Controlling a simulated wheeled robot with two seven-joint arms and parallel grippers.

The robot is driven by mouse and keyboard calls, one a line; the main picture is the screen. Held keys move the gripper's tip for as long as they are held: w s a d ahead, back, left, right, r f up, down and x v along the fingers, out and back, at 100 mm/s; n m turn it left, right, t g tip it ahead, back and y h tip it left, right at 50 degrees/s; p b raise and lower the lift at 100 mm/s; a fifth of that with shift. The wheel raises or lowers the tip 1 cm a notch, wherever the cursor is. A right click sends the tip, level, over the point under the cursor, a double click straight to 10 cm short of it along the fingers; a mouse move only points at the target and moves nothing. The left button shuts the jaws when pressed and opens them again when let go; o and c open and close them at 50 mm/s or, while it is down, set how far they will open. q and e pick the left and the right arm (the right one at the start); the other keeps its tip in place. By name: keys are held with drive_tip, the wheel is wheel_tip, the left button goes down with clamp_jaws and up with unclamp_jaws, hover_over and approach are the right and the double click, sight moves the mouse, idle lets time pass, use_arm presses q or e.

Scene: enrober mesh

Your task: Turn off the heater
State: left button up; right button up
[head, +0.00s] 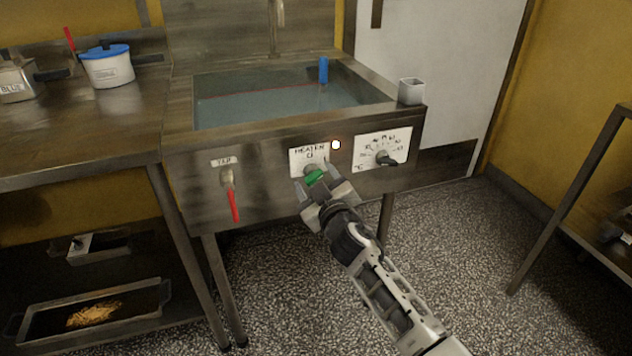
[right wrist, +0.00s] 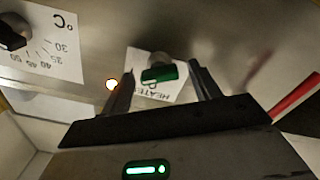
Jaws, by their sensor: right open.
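The heater knob (head: 316,177) has a green handle and sits on the front panel of the steel sink, below a white HEATER label (head: 309,153). The lamp (head: 335,145) beside the label glows pale. My right gripper (head: 314,180) is open at the knob, with one finger on each side of it. In the right wrist view the green handle (right wrist: 158,74) lies crosswise between the open fingertips (right wrist: 162,72), with a gap visible at the right finger. The lamp glows white-orange there (right wrist: 112,85). My left gripper is not in view.
A temperature dial (head: 385,157) with a black knob is to the right on the panel. A red-handled tap (head: 232,200) is to the left. The basin (head: 270,105) holds water and a blue object (head: 323,70). A grey cup (head: 411,91) stands on the right rim.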

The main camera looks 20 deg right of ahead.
drive_tip(key=c, duration=1)
